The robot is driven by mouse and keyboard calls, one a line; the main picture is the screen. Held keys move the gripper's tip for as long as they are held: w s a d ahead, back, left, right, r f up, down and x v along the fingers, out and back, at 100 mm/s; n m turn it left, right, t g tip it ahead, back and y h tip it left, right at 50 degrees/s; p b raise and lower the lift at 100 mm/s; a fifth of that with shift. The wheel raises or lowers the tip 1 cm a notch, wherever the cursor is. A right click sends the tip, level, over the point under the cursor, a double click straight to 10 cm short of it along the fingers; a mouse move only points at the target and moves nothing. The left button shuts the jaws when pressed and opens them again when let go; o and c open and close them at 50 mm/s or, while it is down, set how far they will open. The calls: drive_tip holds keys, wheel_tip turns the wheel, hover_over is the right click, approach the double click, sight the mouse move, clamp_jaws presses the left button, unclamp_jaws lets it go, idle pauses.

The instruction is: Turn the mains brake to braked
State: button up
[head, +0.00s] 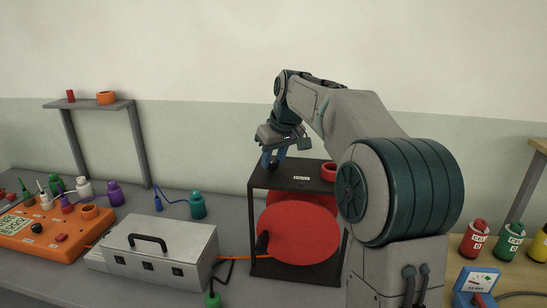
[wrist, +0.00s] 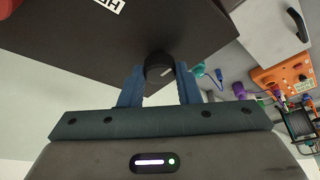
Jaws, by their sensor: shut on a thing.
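A black frame (head: 262,205) with large red discs (head: 300,232) inside stands on the bench in the head view. On its dark top plate (wrist: 110,45) is a round black knob (wrist: 159,66) with a short white pointer line, which I take to be the mains brake. My gripper (head: 274,158) is over the left part of that top, with its blue fingers shut on the knob. In the wrist view the fingers (wrist: 159,85) lie on either side of it. A white label (wrist: 108,5) on the plate is cut off, and I cannot read the brake's setting.
A red ring (head: 329,167) is on the frame top beside my arm. A grey metal box (head: 165,252) with a handle stands left of the frame, and an orange panel (head: 40,238) lies farther left. Bottles and cables are spread around. Coloured canisters (head: 474,240) stand at the right.

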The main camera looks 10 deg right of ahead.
drive_tip(key=m, duration=0.2)
drive_tip(key=m+h+p, duration=0.1)
drive_tip(key=m, duration=0.1)
drive_tip(key=shift+a+r+h, duration=0.1)
drive_tip(key=shift+a+h, duration=0.1)
drive_tip(key=shift+h, duration=0.1)
drive_tip(key=m+h+p, duration=0.1)
drive_tip(key=m+p, duration=0.1)
drive_tip(key=m, duration=0.2)
drive_tip(key=shift+a+m+h, duration=0.1)
drive_tip(key=shift+m+h, duration=0.2)
drive_tip(key=shift+h, duration=0.1)
drive_tip(key=m+g+h+p, duration=0.1)
drive_tip(key=m, duration=0.3)
drive_tip(key=shift+w+a+m, duration=0.1)
drive_tip(key=shift+m, duration=0.2)
drive_tip(key=shift+w+m+g+h+p, duration=0.1)
drive_tip(key=shift+m+g+h+p, duration=0.35)
drive_tip(key=shift+m, duration=0.65)
drive_tip(key=shift+m+g+h+p, duration=0.25)
drive_tip(key=shift+m+p, duration=0.4)
drive_tip(key=shift+m, duration=0.45)
drive_tip(key=o, duration=1)
